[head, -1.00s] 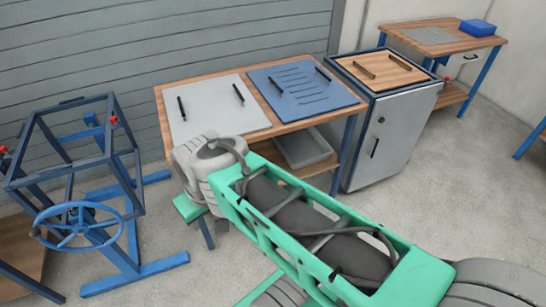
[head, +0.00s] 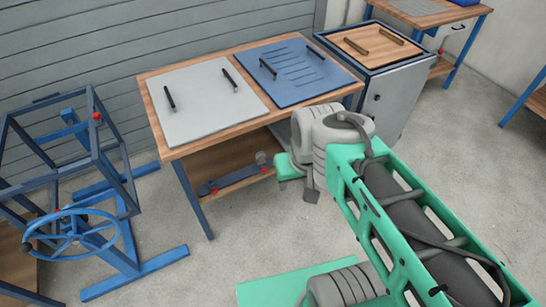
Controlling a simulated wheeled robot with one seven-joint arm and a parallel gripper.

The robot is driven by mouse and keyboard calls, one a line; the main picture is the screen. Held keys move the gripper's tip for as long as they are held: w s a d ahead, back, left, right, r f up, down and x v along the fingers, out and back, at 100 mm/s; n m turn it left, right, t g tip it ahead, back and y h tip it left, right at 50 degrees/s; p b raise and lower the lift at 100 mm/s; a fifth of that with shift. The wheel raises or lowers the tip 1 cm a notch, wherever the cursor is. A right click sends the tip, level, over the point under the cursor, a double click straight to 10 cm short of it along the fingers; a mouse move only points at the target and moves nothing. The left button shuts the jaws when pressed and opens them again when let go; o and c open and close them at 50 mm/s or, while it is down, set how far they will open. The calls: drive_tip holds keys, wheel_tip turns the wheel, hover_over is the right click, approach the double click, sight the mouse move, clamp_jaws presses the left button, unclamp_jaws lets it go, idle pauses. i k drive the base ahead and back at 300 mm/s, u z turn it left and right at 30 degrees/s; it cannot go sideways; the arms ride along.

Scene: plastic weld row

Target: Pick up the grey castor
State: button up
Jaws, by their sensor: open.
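A small grey object that looks like the castor (head: 262,157) sits on the lower wooden shelf of the workbench, near its front right part. It is small, and its details are hard to make out. My gripper (head: 300,188) is just right of the shelf, in front of the bench, mostly hidden behind my own grey wrist. It is open and apart from the grey object. No thing shows between its jaws.
A blue bar with red ends (head: 232,179) lies on the same shelf, close to the grey object. The workbench top (head: 152,102) overhangs the shelf and carries grey and blue panels with handles. A blue frame with a handwheel (head: 73,231) stands left. A grey cabinet (head: 400,100) stands right.

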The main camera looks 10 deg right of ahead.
sight(260, 159)
drive_tip(key=u, duration=4.35)
drive_tip(key=k, duration=2.15)
drive_tip(key=z, duration=0.55)
